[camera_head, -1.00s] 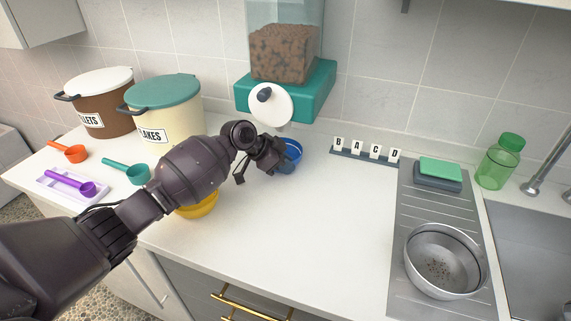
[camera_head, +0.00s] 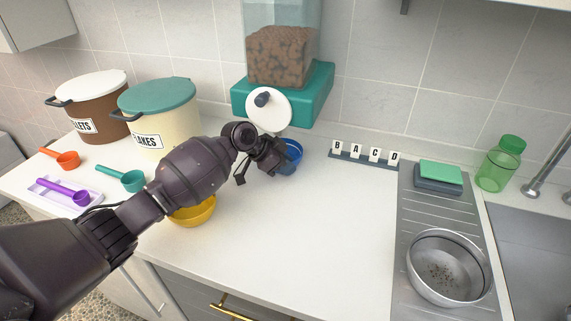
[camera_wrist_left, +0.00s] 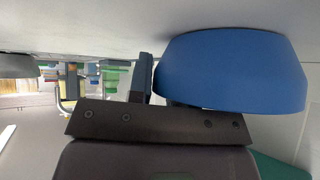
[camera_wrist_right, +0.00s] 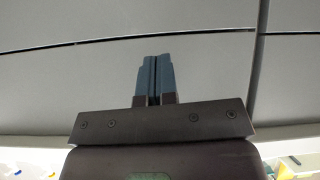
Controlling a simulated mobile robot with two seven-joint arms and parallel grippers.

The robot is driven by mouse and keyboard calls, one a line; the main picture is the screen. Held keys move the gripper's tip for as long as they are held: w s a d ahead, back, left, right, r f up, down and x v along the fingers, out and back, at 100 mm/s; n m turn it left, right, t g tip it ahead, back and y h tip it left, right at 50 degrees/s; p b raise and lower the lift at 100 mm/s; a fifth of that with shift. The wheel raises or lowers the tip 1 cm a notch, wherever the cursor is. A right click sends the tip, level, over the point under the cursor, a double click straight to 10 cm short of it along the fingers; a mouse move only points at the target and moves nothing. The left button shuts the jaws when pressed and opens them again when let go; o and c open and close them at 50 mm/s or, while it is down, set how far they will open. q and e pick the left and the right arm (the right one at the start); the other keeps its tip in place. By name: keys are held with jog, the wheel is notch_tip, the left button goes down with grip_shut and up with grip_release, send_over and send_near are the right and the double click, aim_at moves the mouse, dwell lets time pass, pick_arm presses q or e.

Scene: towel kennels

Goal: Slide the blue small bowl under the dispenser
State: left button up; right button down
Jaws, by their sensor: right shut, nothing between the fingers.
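The blue small bowl (camera_head: 291,157) stands upright on the counter, just in front of the dispenser (camera_head: 290,95) and slightly right of its white round front. The dispenser has a teal body and a clear hopper of brown kibble. My left gripper (camera_head: 268,158) is at the bowl's left side and hides part of it. In the left wrist view the blue bowl (camera_wrist_left: 230,72) fills the right side; one finger shows beside its wall, the other is hidden by the bowl. The narrow finger spacing looks closed on the wall. My right gripper (camera_wrist_right: 154,80) is shut and empty, facing grey panels.
A yellow bowl (camera_head: 196,212) sits under my left forearm. Coloured scoops and two lidded bins, brown (camera_head: 98,108) and cream (camera_head: 160,118), stand at left. A letter rack (camera_head: 365,156) is right of the blue bowl. A metal bowl (camera_head: 447,270) rests on the drainboard. The middle counter is clear.

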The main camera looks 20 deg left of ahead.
pick_arm(q)
jog(key=o, duration=0.4)
pick_arm(e)
jog(key=shift+r, duration=0.1)
